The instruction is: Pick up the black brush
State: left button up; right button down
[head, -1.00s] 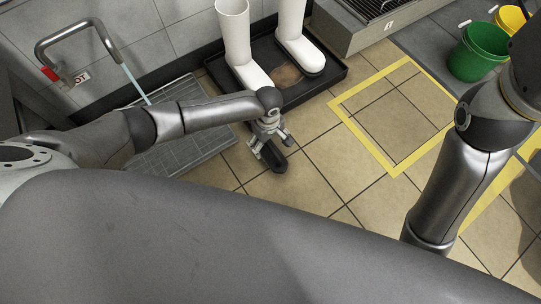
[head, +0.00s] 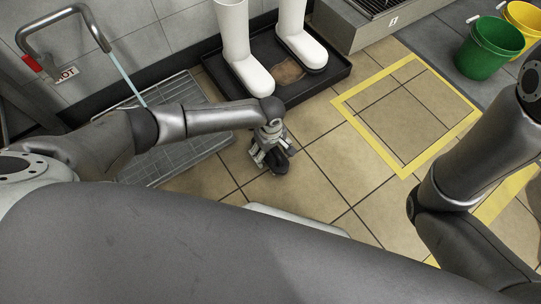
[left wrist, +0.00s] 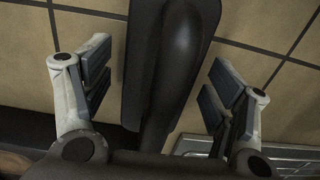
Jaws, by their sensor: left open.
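The black brush (head: 280,164) is a dark, elongated thing near the tiled floor, partly hidden by my left gripper in the head view. In the left wrist view, the brush (left wrist: 175,70) runs lengthwise between the two fingers, with a long rounded black handle beside a flat dark body. My left gripper (head: 268,150) is open around it. In the left wrist view the fingers of the left gripper (left wrist: 157,88) stand apart, with a visible gap on each side of the brush. My right arm shows at the right, but its gripper is out of frame.
White boots (head: 250,75) stand in a black tray (head: 325,85) behind the gripper. A floor grate (head: 185,155) lies to the left, under a metal rail (head: 55,20). A yellow-marked square (head: 375,145) is open floor. Green (head: 488,50) and yellow (head: 524,25) buckets stand at far right.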

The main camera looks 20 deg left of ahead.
pick_arm(q)
jog(key=shift+f, duration=0.1)
jog(key=shift+c, duration=0.4)
jog(key=c, duration=1.1)
